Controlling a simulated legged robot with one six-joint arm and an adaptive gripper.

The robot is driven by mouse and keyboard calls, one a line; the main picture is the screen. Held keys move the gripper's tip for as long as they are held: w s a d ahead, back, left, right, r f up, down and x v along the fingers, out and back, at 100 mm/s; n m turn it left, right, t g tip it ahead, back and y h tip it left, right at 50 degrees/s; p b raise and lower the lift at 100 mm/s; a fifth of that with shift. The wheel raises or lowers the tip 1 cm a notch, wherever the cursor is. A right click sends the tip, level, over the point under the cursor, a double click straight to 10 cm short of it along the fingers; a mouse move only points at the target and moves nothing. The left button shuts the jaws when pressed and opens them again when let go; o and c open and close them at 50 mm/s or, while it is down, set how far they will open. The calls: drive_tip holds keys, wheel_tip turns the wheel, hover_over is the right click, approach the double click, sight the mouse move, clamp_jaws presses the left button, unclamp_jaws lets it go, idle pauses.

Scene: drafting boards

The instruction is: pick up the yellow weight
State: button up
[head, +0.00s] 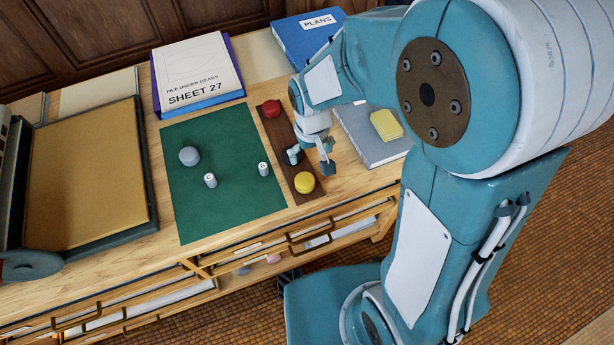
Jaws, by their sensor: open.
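The yellow weight (305,182) is a round, low knob-like piece. It rests at the near end of a dark brown wooden strip (292,160) on the wooden desk top. My gripper (311,164) hangs above the strip, just behind the yellow weight in the picture. It is open, and I see nothing between its fingers. A gap seems to lie between the fingers and the weight, but their exact height is hard to tell. A red weight (271,108) sits at the far end of the strip, behind my gripper.
A green mat (222,205) left of the strip holds a grey round weight (189,156) and two small pale pieces marked with letters. A yellow block (386,125) lies on a grey book (374,153) at right. Papers, a blue binder (300,42) and a tilted board (85,180) surround these.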

sight(305, 179)
drive_tip(key=a+f, duration=0.1)
drive_tip(key=f, duration=0.2)
drive_tip(key=shift+a+f, duration=0.1)
drive_tip(key=shift+a, duration=0.3)
drive_tip(key=f, duration=0.3)
drive_tip(key=shift+d+f, duration=0.3)
drive_tip(key=shift+d, duration=0.1)
drive_tip(key=shift+d+f, duration=0.2)
drive_tip(key=shift+f, duration=0.3)
drive_tip(key=f, duration=0.1)
drive_tip(key=a+f, duration=0.1)
drive_tip(key=f, duration=0.2)
drive_tip(key=shift+w+a+f, duration=0.1)
drive_tip(key=shift+a+f, duration=0.15)
drive_tip(key=shift+f, duration=0.1)
drive_tip(key=shift+d, duration=0.2)
drive_tip(key=shift+d, duration=0.1)
drive_tip(key=shift+c, duration=0.9)
drive_tip(key=c, duration=1.1)
